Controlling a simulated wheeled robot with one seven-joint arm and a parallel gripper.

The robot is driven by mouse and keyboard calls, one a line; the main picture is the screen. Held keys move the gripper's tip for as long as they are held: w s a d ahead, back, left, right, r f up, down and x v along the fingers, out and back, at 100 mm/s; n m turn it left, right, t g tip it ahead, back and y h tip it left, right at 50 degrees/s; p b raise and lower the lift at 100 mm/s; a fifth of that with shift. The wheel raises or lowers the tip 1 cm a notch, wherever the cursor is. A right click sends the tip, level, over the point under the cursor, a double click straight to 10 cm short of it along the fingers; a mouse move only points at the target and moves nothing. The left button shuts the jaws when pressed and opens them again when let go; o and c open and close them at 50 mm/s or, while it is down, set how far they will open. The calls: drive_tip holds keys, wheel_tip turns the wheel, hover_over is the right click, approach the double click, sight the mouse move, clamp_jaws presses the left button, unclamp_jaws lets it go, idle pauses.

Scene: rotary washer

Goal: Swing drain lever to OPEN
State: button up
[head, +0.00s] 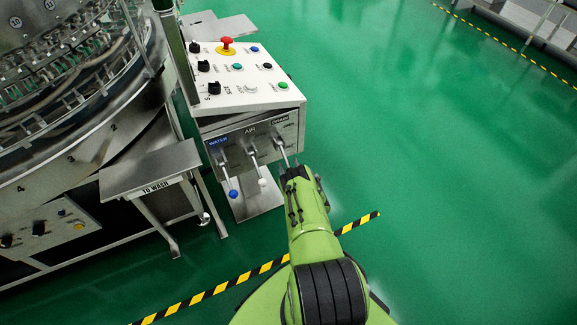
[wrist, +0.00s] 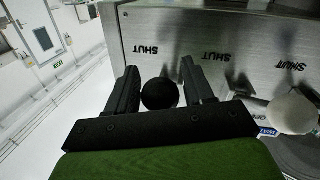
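The drain lever (head: 282,152) is a thin metal handle under the DRAIN label (head: 280,121), on the front of the control box. It slants down and outward, and its end is hidden by my gripper in the head view. In the wrist view its round black knob (wrist: 160,94) sits between the two fingers of my gripper (wrist: 161,85). Narrow gaps seem to show on both sides of the knob, so the fingers look open around it. My gripper also shows at the lever's end in the head view (head: 292,172). SHUT labels show on the panel in the wrist view.
The air lever with a white knob (head: 262,182) stands just left of the drain lever. The water lever with a blue knob (head: 233,193) is farther left. The control box (head: 240,90) carries buttons and a red emergency stop (head: 227,43). Green floor right of it is clear.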

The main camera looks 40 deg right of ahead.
sight(291, 168)
clamp_jaws()
drive_tip(key=shift+r, duration=0.15)
drive_tip(key=r+g+p, duration=0.1)
drive_tip(key=p, duration=0.1)
drive_tip(key=s+r+g+y+p, duration=0.1)
drive_tip(key=p, duration=0.1)
drive_tip(key=shift+s+a+r+n+g+p, duration=0.15)
drive_tip(key=shift+r+n+g+p, duration=0.15)
drive_tip(key=shift+r, duration=0.05)
drive_tip(key=r+g+p, duration=0.1)
drive_tip(key=r+g+y, duration=0.1)
drive_tip(key=shift+s+a+g+p, duration=0.1)
drive_tip(key=shift+s+g+p, duration=0.2)
drive_tip(key=shift+s+p, duration=0.1)
wheel_tip(291, 168, up, 3)
drive_tip(key=g, duration=0.1)
drive_tip(key=g+y+p, duration=0.1)
drive_tip(key=g, duration=0.1)
drive_tip(key=shift+a+f+n+y, duration=0.1)
drive_tip(key=shift+f+n+y, duration=0.05)
drive_tip(key=shift+n+y, duration=0.2)
drive_tip(key=g, duration=0.1)
drive_tip(key=r+g, duration=0.1)
drive_tip(key=r+g+y, duration=0.1)
drive_tip(key=shift+w+r+n, duration=0.25)
drive_tip(key=shift+w, duration=0.05)
drive_tip(key=shift+w+d+r, duration=0.25)
drive_tip(key=shift+w+r, duration=0.1)
drive_tip(key=shift+r, duration=0.15)
